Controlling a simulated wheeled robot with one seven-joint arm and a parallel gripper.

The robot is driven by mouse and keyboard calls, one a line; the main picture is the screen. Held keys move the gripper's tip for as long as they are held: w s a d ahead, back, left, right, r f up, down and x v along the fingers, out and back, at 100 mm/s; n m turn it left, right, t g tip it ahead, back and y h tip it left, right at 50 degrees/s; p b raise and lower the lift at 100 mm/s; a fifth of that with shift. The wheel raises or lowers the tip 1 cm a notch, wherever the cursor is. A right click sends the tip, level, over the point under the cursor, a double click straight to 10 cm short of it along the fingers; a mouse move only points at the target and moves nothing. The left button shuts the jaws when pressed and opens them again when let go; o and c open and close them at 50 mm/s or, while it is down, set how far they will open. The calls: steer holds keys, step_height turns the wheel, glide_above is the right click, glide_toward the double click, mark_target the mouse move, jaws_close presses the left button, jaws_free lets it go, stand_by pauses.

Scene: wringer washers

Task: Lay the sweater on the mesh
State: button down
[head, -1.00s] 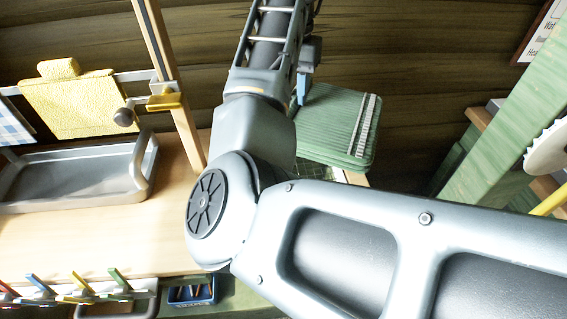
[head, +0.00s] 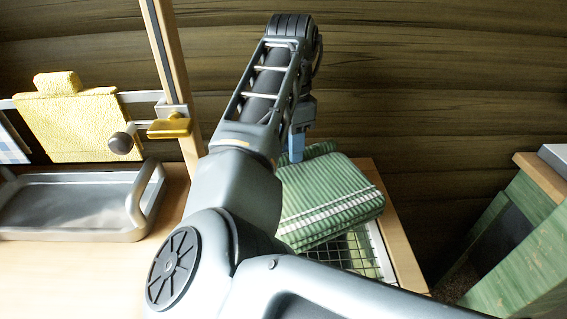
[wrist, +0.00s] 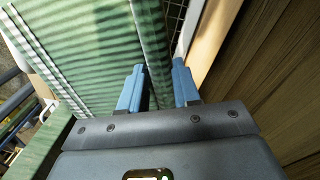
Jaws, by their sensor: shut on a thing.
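The sweater (head: 328,196) is a folded green striped cloth with a white band near its front edge. My gripper (wrist: 158,85) is shut on a folded edge of it, with the blue fingers on either side in the wrist view. In the head view one blue finger (head: 297,146) shows at the sweater's back edge. The mesh (head: 362,255) is a dark wire grid in a pale frame, and it shows below the sweater's front edge. A strip of it also shows in the wrist view (wrist: 173,20). The sweater overlaps the mesh; I cannot tell whether they touch.
A grey tray (head: 75,205) stands on the wooden table (head: 125,265) at left. A yellow towel (head: 70,125) hangs on a rail behind it, beside a wooden post (head: 170,70) with a yellow clamp. A green wooden stand (head: 520,250) is at right, across a gap.

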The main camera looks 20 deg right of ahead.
steer(key=shift+w+a+f, duration=0.25)
steer(key=shift+f, duration=0.6)
steer(key=shift+w+a+f, duration=0.2)
steer(key=shift+w+f, duration=0.05)
steer(key=shift+f, duration=0.6)
steer(key=shift+w+a+f, duration=0.25)
steer(key=shift+f, duration=0.6)
steer(key=c, duration=0.8)
jaws_free()
steer(key=shift+f, duration=0.15)
step_height(320, 180, up, 12)
steer(key=shift+w, duration=0.25)
